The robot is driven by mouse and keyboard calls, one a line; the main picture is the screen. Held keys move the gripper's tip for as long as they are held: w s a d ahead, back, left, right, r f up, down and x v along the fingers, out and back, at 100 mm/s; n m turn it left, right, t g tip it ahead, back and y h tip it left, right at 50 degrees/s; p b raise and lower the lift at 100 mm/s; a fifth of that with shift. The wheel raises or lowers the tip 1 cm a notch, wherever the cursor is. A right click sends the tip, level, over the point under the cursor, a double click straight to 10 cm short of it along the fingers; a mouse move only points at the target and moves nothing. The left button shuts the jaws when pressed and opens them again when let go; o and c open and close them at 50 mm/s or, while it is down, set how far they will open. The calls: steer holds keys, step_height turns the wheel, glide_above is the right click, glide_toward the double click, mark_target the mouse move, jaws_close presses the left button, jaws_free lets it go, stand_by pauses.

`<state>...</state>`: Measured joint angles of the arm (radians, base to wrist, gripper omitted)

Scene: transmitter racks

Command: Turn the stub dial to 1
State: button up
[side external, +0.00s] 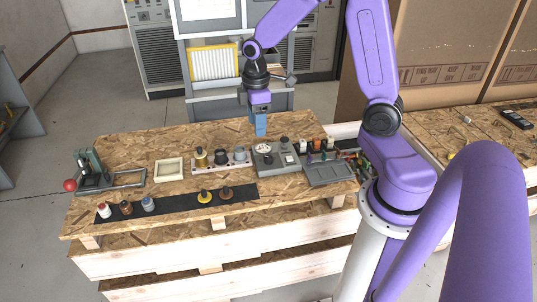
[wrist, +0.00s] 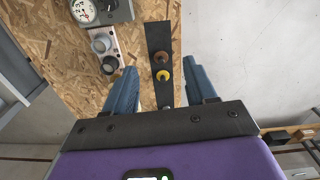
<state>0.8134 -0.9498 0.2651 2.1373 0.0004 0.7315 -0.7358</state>
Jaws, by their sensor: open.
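A grey control box (side external: 276,162) with a round white gauge (side external: 264,146) and small dark knobs stands right of the middle of the table. A dark knob (side external: 284,140) on it may be the stub dial; its marks are too small to read. The box also shows at the top left of the wrist view, with its gauge (wrist: 82,10) and a dark knob (wrist: 107,5). My gripper (side external: 260,130) is above the table's far side, apart from the box. In the wrist view my gripper (wrist: 162,82) is open, with nothing between its blue fingers.
A pale plate with several knobs (side external: 220,161) stands left of the box. A black strip (side external: 175,204) with several coloured knobs lies in front. A lever unit (side external: 95,180) and a cream frame (side external: 169,170) are at left. A grey tray (side external: 329,174) is at right.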

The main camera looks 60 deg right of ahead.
steer(key=m, duration=0.1)
glide_above(268, 157)
step_height(268, 157, down, 4)
steer(key=f, duration=0.1)
step_height(268, 157, down, 17)
steer(key=shift+r, duration=0.15)
jaws_close()
